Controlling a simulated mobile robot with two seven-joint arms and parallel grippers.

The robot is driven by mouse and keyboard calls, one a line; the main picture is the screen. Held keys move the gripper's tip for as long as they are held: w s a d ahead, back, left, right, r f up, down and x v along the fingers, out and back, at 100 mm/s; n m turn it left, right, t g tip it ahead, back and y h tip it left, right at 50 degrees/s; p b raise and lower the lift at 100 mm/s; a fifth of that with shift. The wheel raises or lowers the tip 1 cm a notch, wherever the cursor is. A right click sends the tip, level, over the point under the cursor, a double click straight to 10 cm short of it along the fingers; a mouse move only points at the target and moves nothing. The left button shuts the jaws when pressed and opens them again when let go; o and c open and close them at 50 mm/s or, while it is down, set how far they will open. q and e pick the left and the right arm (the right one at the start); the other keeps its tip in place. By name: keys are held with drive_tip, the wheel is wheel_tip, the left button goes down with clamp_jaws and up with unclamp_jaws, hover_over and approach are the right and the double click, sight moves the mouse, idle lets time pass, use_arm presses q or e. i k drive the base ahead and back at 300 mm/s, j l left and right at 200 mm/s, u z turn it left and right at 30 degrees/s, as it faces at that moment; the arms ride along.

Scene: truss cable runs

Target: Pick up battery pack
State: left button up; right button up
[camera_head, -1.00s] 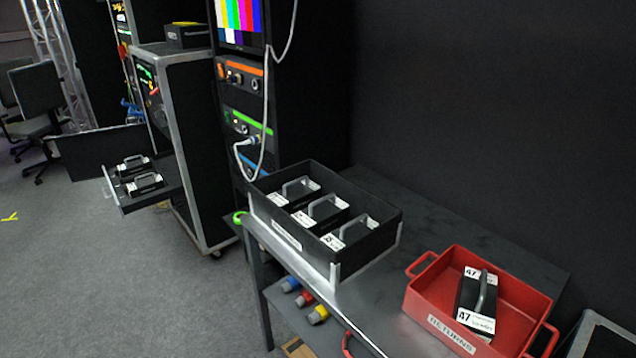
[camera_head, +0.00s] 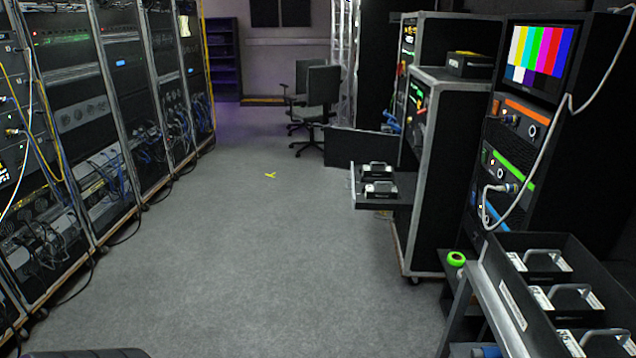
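Battery packs, black with metal handles and white labels, show in two places. Several sit in a black tray (camera_head: 513,308) on the bench at the lower right: a far pack (camera_head: 541,262), a middle pack (camera_head: 568,296) and a near pack (camera_head: 597,340) cut by the frame edge. Two more, a rear pack (camera_head: 377,170) and a front pack (camera_head: 381,188), lie on an open drawer (camera_head: 385,203) of a flight-case rack at centre right. Neither gripper is in view.
Equipment racks (camera_head: 75,130) with hanging cables line the left. An office chair (camera_head: 318,105) stands at the back. The grey floor (camera_head: 240,240) between is clear, with a yellow tape mark (camera_head: 270,175). A rack with a colour-bar monitor (camera_head: 540,52) stands right, a white cable hanging from it.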

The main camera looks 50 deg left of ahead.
sight(538, 268)
drive_tip(key=i+j+u, duration=0.15)
drive_tip(key=j+u, duration=0.2)
drive_tip(key=i+j+u, duration=0.35)
drive_tip(key=i+j, duration=0.3)
drive_tip(key=j, duration=0.2)
drive_tip(key=i+j+u, duration=0.1)
drive_tip(key=i+j, duration=0.2)
drive_tip(key=j, duration=0.2)
drive_tip(key=i+j+u, duration=0.1)
drive_tip(key=i+j, duration=0.2)
drive_tip(key=j, duration=0.15)
drive_tip(key=z, duration=1.95)
